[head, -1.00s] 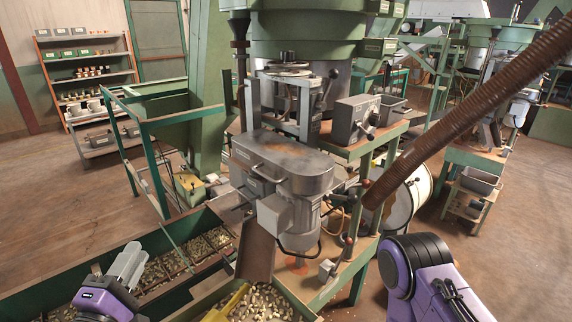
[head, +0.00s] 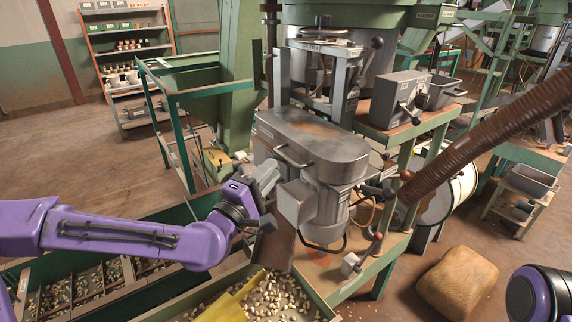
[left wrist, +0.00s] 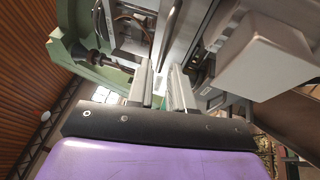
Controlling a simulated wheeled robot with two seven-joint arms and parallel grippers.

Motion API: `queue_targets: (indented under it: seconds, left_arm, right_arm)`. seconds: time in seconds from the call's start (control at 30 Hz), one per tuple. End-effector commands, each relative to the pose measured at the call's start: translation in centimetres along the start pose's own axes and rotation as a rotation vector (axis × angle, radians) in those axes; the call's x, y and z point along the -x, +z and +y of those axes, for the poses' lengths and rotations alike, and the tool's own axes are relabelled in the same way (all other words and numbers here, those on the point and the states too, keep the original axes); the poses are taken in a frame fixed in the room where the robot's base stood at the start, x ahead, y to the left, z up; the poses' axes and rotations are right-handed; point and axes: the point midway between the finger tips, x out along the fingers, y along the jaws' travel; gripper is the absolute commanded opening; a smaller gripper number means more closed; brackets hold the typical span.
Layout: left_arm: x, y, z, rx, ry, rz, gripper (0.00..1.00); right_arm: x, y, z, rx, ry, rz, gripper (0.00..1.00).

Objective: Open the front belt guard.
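The front belt guard (head: 315,140) is a long, rounded grey metal cover with rusty patches on top. It looks closed, lying flat over the machine below the green hopper. A bar handle (head: 292,157) is on its near side. My left gripper (head: 268,176) is just below and left of the guard's near left end, apart from the handle. In the left wrist view its two fingers (left wrist: 167,88) are parallel with an empty gap between them. Grey metal parts lie beyond the fingertips. My right gripper is out of view.
A grey box (head: 297,203) on the motor is close to the right of my left gripper. A bin of nuts (head: 325,308) is below. A ribbed brown hose (head: 480,118) slants across the right. A brown sack (head: 457,282) lies on the floor.

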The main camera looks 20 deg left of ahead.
Motion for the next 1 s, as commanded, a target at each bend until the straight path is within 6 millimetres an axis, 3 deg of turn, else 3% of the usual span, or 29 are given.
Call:
queue_targets:
  seconds: [0.03, 0.2, 0.37, 0.6, 0.67, 1.0]
  left_arm:
    - [-1.5, 0.2, 0.6, -0.005, -0.005, -0.004, 0.21]
    - [-5.0, 0.2, 0.3, -0.001, -0.005, -0.005, 0.21]
    - [-6.6, 0.3, 0.0, 0.002, -0.005, -0.008, 0.21]
    - [-6.4, -0.2, 0.0, 0.000, -0.003, 0.001, 0.21]
    - [-6.3, -0.2, 0.1, 0.000, -0.002, 0.002, 0.00]
    - [-6.9, 0.0, 0.2, 0.001, -0.001, -0.003, 0.00]
  right_arm:
    - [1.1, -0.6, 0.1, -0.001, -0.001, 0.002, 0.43]
    - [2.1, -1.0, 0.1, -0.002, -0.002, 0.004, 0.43]
    - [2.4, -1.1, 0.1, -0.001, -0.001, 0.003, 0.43]
    - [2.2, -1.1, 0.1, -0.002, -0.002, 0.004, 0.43]
    - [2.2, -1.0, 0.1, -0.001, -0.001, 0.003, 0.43]
    - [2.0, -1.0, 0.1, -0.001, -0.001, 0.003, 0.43]
